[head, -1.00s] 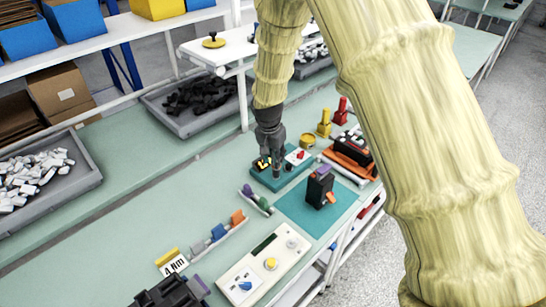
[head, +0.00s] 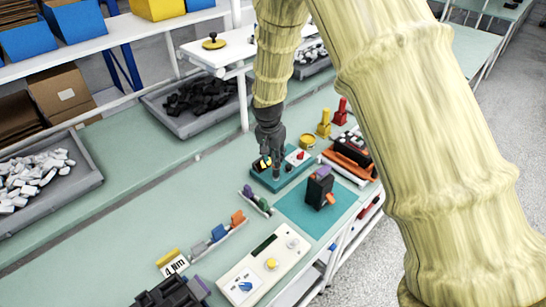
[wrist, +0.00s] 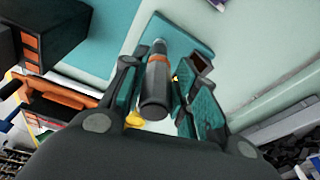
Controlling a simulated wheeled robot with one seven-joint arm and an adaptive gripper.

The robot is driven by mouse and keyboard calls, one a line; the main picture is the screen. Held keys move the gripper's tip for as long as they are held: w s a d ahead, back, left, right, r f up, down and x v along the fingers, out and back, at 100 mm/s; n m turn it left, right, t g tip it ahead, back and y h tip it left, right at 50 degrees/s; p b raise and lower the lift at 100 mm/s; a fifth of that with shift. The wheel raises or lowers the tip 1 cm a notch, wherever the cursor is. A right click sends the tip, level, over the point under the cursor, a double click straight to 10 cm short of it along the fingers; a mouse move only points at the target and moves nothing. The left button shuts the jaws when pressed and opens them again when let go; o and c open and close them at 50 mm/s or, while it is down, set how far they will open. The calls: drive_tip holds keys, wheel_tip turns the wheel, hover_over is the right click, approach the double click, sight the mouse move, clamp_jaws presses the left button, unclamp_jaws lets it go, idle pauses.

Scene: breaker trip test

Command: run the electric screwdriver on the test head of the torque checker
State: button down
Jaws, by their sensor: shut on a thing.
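My gripper (head: 273,165) points down over a teal tray (head: 262,181) on the bench. In the wrist view, my gripper (wrist: 160,95) is shut on a dark cylinder with an orange band, which looks like the electric screwdriver (wrist: 156,82). The screwdriver lies lengthwise between the fingers. In the head view the fingers and wrist mostly hide it. A white box with a dark display, a yellow button and a blue knob (head: 245,286), likely the torque checker, lies on the bench nearer the front. A round grey head (head: 292,243) sits at its right end, apart from my gripper.
A black breaker with an orange lever (head: 318,187) stands on a teal mat (head: 296,212) right of the tray. A rack of coloured pieces (head: 218,238) and a "4 Nm" card (head: 175,266) lie to the left. Bench left of the tray is clear.

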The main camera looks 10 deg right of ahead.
drive_tip(key=shift+r+p, duration=1.45)
drive_tip(key=shift+r, duration=1.25)
